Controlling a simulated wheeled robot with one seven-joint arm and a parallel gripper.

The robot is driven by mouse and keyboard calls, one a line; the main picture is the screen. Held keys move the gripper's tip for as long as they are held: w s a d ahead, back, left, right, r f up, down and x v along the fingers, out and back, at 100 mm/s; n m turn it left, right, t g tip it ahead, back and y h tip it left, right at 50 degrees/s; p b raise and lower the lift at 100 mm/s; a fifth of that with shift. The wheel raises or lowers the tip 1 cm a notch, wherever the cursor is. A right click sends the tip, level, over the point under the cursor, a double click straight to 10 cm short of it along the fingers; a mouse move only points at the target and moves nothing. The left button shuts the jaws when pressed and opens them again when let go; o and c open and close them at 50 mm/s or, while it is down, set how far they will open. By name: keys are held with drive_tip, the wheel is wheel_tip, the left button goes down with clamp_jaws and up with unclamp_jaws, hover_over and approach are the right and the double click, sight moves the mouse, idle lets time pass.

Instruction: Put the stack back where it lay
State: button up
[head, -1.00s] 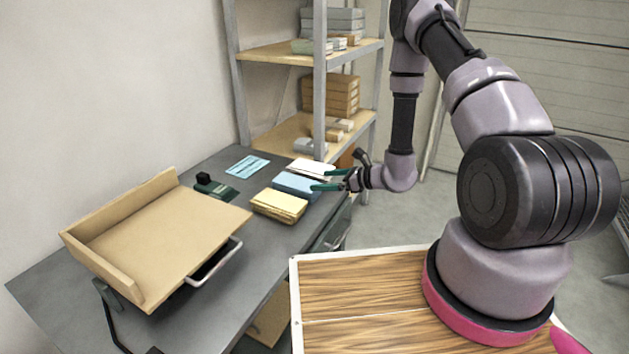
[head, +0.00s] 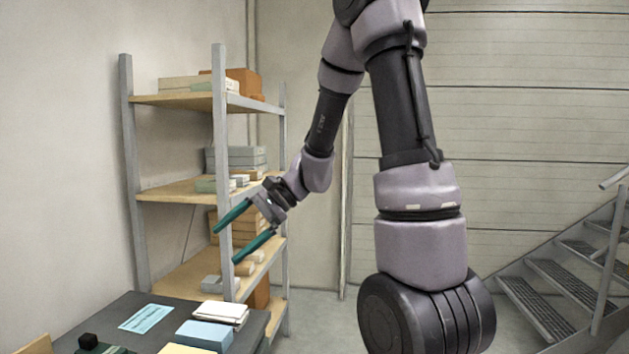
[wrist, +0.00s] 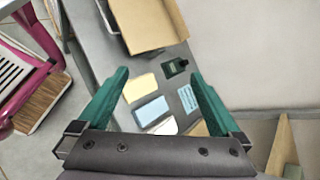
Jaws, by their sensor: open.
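My gripper (head: 227,246) is open and empty, with its green fingers spread, raised in front of the shelf post and above the desk. In the wrist view it also shows open (wrist: 160,74), with the desk far below between its fingers. On the desk lie a white stack (head: 221,312), a blue stack (head: 204,335) and a yellow stack (head: 186,349), side by side in a row. The yellow stack is cut by the frame's lower edge there but shows whole in the wrist view (wrist: 139,88). Which stack the task means, I cannot tell.
A pale blue printed card (head: 146,318) and a dark green object with a black block (wrist: 175,67) lie beside the stacks. A cardboard-coloured tray (wrist: 148,24) stands at the desk's other end. A shelf rack (head: 132,160) with boxes rises behind the desk.

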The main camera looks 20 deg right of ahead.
drive_tip(key=s+d+r+n+t+h, duration=0.6)
drive_tip(key=s+d+r+h, duration=0.2)
drive_tip(key=s+d+r, duration=0.5)
drive_tip(key=shift+d+r+t+h, duration=0.3)
drive_tip(key=shift+r+h, duration=0.1)
idle(0.5)
